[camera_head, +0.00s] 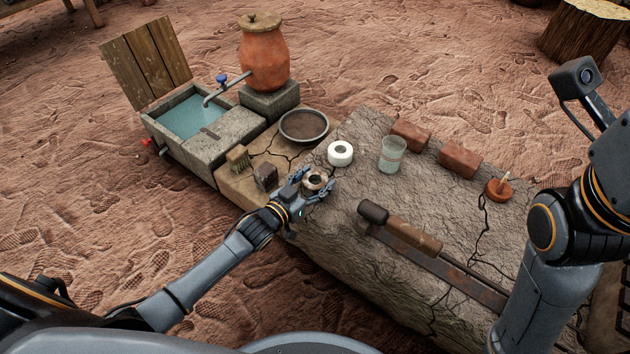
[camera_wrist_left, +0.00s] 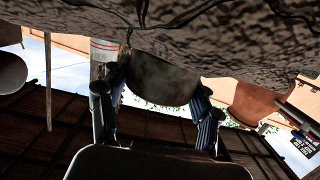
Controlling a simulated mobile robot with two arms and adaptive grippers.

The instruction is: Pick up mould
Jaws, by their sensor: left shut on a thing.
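A small round brown mould (camera_head: 316,181) with a dark opening in its top is at the slab's near left edge. My left gripper (camera_head: 318,184) has its fingers on both sides of it and is shut on it. In the left wrist view, which is upside down, the mould shows as a rounded dark grey body (camera_wrist_left: 165,80) between the two blue-grey fingers (camera_wrist_left: 158,115). It is close to the stone surface; I cannot tell if it touches. My right arm comes in at the right, but its gripper is out of view.
On the stone slab (camera_head: 350,235) are a white roll (camera_head: 340,153), a glass of liquid (camera_head: 391,154), bricks (camera_head: 460,160), a small clay dish (camera_head: 498,191) and a wooden-handled tool (camera_head: 412,235). A shallow pan (camera_head: 304,126), brush (camera_head: 238,158) and dark block (camera_head: 265,176) are nearby. A water basin (camera_head: 190,117) stands behind.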

